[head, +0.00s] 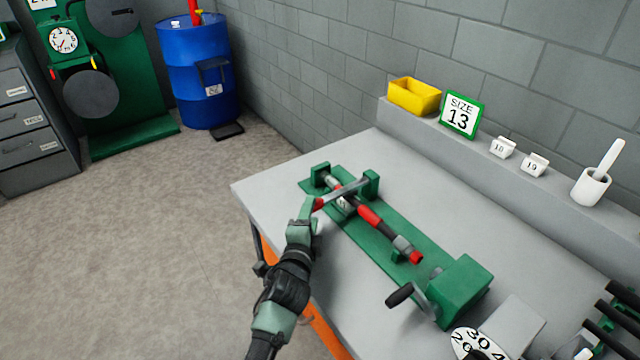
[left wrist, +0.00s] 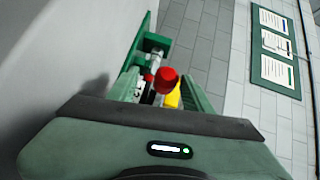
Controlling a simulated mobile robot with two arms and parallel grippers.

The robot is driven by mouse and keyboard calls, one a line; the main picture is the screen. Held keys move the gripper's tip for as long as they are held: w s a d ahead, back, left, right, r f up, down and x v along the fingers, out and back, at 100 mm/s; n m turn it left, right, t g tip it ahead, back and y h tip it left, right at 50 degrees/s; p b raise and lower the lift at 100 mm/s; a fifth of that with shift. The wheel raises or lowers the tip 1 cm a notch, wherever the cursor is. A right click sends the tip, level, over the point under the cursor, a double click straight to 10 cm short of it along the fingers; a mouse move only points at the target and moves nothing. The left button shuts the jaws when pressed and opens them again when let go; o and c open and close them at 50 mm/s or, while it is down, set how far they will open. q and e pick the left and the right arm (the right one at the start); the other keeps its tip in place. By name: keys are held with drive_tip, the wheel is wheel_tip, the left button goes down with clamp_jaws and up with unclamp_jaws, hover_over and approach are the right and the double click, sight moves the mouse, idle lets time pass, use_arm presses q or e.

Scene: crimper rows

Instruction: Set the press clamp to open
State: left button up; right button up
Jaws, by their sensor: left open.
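The green press (head: 400,235) lies along the grey workbench. Its clamp lever (head: 346,190) is a grey bar lying across the press near the far-left end, reaching toward a green post at its far end. The lever's red handle end (head: 319,203) points toward my left gripper (head: 312,209). In the left wrist view the red handle end (left wrist: 166,80) shows between the two green fingers of my left gripper (left wrist: 162,88). The fingers are open around or just short of it; contact cannot be told. My right gripper is out of view.
A red-and-grey rod (head: 377,221) lies along the press, with a black-handled crank (head: 402,294) at its near end. On the back ledge stand a yellow bin (head: 414,97), a SIZE 13 sign (head: 461,114) and a white mortar (head: 590,187). The bench's left end is clear.

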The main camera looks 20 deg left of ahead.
sight(342, 193)
use_arm(q)
drive_tip(key=shift+w+d+r, duration=0.1)
drive_tip(key=shift+w+r, duration=0.1)
drive_tip(key=shift+w, duration=0.05)
drive_tip(key=shift+w+r, duration=0.25)
drive_tip(key=shift+w, duration=0.95)
drive_tip(key=shift+w+a+f, duration=0.15)
drive_tip(key=shift+w+f, duration=0.05)
drive_tip(key=shift+w, duration=0.4)
drive_tip(key=shift+w+a+f, duration=0.1)
drive_tip(key=shift+w+f, duration=0.1)
drive_tip(key=shift+w, duration=0.6)
drive_tip(key=shift+r, duration=0.1)
drive_tip(key=c, duration=0.9)
clamp_jaws()
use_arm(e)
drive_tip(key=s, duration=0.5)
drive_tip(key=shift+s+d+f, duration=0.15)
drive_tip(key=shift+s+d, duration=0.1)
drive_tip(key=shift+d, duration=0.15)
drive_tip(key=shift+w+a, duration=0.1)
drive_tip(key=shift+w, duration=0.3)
